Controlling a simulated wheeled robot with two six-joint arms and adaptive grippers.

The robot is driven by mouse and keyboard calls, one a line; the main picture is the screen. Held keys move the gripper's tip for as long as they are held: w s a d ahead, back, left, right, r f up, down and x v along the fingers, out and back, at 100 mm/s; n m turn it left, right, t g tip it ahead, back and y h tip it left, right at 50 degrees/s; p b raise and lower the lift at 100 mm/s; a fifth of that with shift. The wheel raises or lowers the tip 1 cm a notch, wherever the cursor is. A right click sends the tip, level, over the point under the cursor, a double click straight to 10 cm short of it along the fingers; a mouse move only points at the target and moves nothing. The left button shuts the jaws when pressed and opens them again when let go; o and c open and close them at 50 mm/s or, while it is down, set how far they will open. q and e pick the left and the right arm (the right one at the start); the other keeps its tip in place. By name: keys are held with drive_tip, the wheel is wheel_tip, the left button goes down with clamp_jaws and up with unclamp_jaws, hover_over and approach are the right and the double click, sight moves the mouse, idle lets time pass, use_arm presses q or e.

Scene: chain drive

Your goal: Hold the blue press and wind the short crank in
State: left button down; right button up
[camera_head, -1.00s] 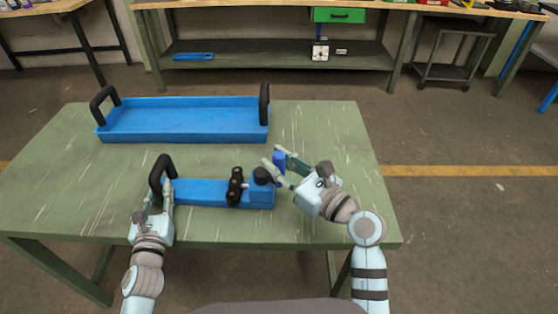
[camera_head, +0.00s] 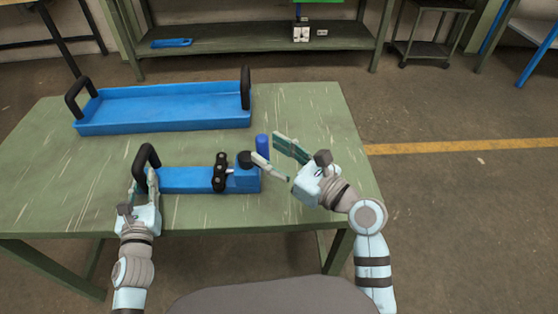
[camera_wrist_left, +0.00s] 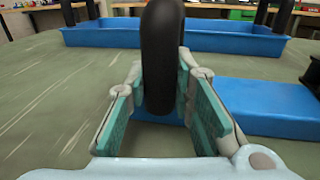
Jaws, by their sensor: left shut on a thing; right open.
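The blue press (camera_head: 187,180) lies along the table's near side, with a black loop handle at its left end. My left gripper (camera_head: 146,180) is shut on that handle (camera_wrist_left: 161,45), one finger on each side. A black bar with round knobs (camera_head: 219,172) stands across the press towards its right end. A black round knob (camera_head: 246,157) sits on the right end block; I cannot tell which part is the short crank. My right gripper (camera_head: 265,147) is open, its near fingertip close to the black knob. A small blue cylinder (camera_head: 262,143) shows upright between its fingertips, seemingly not clamped.
A blue tray (camera_head: 165,124) with two black handles lies at the back of the green table (camera_head: 305,108). The table's right edge is close to my right gripper. The table in front of the press is narrow. A shelf bench stands beyond.

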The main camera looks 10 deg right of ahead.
drive_tip(key=v, duration=0.9)
drive_tip(key=w+f+n+g+y, duration=0.1)
drive_tip(key=w+f+g, duration=0.2)
drive_tip(key=w+f+n+g+y, duration=0.1)
drive_tip(key=w+f+n+g, duration=0.1)
drive_tip(key=w+f+g, duration=0.1)
drive_tip(key=shift+w+f+n, duration=0.1)
drive_tip(key=shift+f+n, duration=0.15)
drive_tip(key=shift+n, duration=0.05)
wheel_tip(320, 180, up, 2)
drive_tip(key=w+d+n+g+y, duration=0.2)
drive_tip(key=n+g, duration=0.1)
drive_tip(key=g, duration=0.1)
drive_tip(key=n+g+y, duration=0.2)
approach(262, 146)
drive_tip(key=a, duration=0.3)
drive_tip(key=w+a+f, duration=0.1)
drive_tip(key=a, duration=0.2)
drive_tip(key=w+a, duration=0.1)
drive_tip(key=a, duration=0.3)
drive_tip(key=shift+w+f, duration=0.15)
drive_tip(key=shift+f, duration=0.2)
drive_tip(key=shift+d, duration=0.1)
drive_tip(key=shift+c, duration=0.6)
